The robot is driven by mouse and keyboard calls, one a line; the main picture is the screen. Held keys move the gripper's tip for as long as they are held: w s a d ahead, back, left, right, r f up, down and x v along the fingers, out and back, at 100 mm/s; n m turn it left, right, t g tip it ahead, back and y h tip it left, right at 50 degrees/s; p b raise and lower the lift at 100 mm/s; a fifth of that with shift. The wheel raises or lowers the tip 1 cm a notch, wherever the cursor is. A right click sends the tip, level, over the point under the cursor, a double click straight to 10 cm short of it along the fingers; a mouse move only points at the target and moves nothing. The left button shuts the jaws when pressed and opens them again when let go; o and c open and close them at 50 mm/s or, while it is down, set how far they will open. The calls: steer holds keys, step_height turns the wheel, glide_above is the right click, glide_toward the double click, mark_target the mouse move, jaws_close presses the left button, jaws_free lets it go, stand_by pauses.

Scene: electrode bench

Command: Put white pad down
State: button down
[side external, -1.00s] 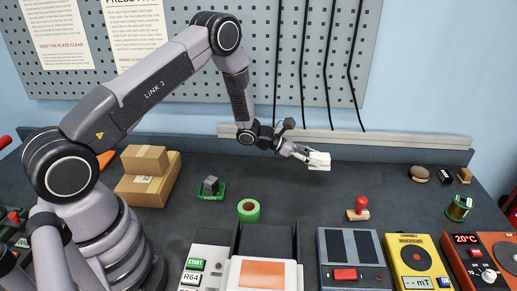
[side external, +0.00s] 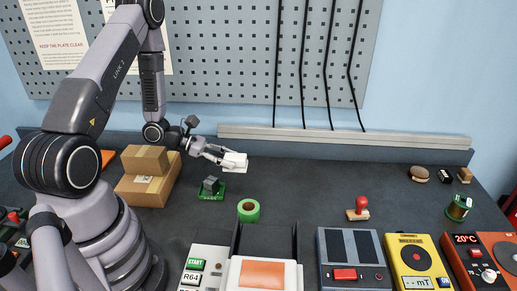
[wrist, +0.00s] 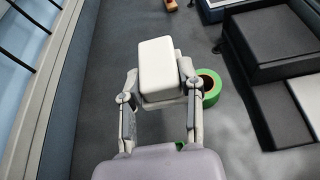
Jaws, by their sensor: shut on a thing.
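The white pad (side external: 235,161) is a small white block held in the air above the bench in the side view. It also fills the space between the fingers in the wrist view (wrist: 160,66). My gripper (side external: 226,157) is shut on the pad, with one finger at each side of it. In the wrist view my gripper (wrist: 160,90) hides part of a green roll behind it.
A green tray (side external: 211,192) with a grey block stands below and left of the pad. Stacked cardboard boxes (side external: 148,185) stand further left. The green tape roll (side external: 248,211) is below the pad. Dark bench is clear to the right, up to a red-knobbed stamp (side external: 360,207).

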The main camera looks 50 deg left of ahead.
steer(key=w+a+f, duration=0.1)
steer(key=w+f, duration=0.3)
steer(key=w, duration=0.4)
glide_above(261, 179)
steer(key=f, duration=0.5)
steer(key=shift+s+f, duration=0.1)
steer(key=shift+s, duration=0.1)
steer(key=shift+w+f, duration=0.15)
steer(key=shift+f, duration=0.75)
steer(key=shift+w+f, duration=0.1)
steer(key=shift+f, duration=0.8)
steer(key=shift+f, duration=0.1)
steer(key=c, duration=0.7)
jaws_free()
